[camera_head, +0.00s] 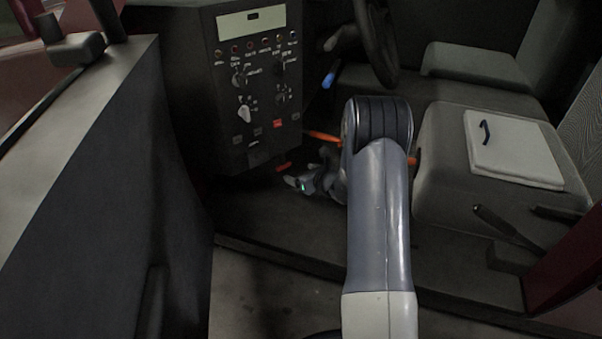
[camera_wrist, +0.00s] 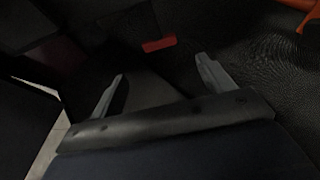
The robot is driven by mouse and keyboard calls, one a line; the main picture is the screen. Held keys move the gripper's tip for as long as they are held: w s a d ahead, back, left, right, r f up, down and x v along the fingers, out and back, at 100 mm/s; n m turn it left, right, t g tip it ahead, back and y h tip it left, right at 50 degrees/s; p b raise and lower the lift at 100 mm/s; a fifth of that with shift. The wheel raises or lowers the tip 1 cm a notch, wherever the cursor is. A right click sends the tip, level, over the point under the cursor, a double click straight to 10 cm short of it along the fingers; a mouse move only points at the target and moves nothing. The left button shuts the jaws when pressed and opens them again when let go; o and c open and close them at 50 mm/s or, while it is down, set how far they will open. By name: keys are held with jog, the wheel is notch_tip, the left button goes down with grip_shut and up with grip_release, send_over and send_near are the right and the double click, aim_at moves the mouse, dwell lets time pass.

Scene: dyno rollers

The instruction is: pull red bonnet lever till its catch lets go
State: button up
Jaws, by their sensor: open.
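The red bonnet lever (camera_head: 284,166) is a small red tab low under the control console, just left of my gripper's tip in the head view. In the wrist view the red lever (camera_wrist: 159,44) lies beyond the fingertips, between their two lines and apart from them. My gripper (camera_head: 296,183) is low in the footwell, partly hidden by my own arm. In the wrist view my gripper (camera_wrist: 160,75) has its two grey fingers spread wide with nothing between them. The lever's mount and catch are too dark to make out.
The control console (camera_head: 258,80) with knobs stands above the lever. An orange bar (camera_head: 322,137) runs behind my arm and shows in the wrist view (camera_wrist: 305,12). A seat (camera_head: 470,190) with a pale folder-like pad (camera_head: 513,150) is at right. The footwell floor (camera_head: 270,210) is open.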

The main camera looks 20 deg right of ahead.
aim_at(284, 167)
jog(key=b+x, duration=0.2)
jog(key=x, duration=0.9)
dwell(0.3)
